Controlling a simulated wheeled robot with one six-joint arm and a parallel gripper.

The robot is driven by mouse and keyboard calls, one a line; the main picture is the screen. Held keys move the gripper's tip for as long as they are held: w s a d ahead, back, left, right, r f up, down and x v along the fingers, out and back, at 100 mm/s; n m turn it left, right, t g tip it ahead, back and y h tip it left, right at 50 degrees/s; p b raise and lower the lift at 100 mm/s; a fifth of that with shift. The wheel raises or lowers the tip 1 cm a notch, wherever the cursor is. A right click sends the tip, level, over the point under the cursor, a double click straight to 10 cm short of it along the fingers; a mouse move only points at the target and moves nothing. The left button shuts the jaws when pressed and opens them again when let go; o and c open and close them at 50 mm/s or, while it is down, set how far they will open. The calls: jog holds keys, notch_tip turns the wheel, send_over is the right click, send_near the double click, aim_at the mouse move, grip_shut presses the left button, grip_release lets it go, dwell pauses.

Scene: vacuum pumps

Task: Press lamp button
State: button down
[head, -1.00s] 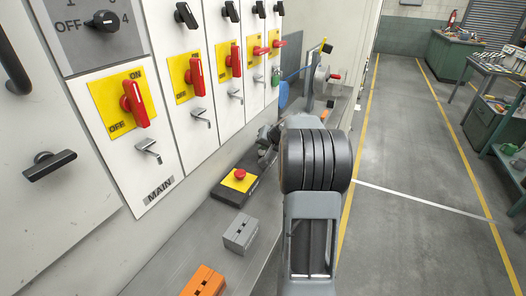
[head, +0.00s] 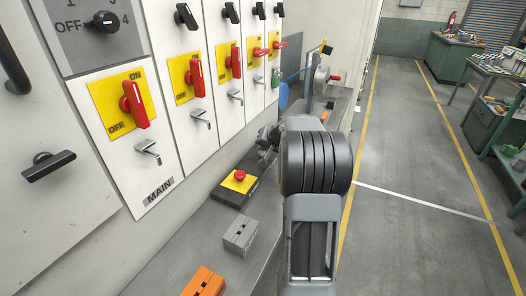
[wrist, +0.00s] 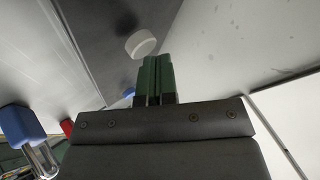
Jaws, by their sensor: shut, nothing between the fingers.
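A round white button (wrist: 140,43) shows in the wrist view on a dark grey panel (wrist: 100,30); I cannot tell for sure that it is the lamp button. My gripper (wrist: 155,60) has green fingers, closed together with nothing between them. Their tips point toward the white button and lie just below and right of it in the picture. I cannot tell whether they touch it. In the head view my arm hides most of my gripper, and I cannot make out the white button there.
A blue padlock (wrist: 20,124) is at the wrist view's lower left. In the head view, red rotary switches (head: 134,104) line the panels. A red stop button (head: 240,175) on a yellow box, a grey block (head: 240,236) and an orange block (head: 204,283) sit on the bench.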

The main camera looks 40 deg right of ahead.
aim_at(264, 152)
jog(key=shift+r, duration=0.65)
jog(key=shift+r+p, duration=0.1)
jog(key=shift+p, duration=0.2)
jog(key=shift+r+p, duration=1.5)
jog(key=shift+r, duration=0.9)
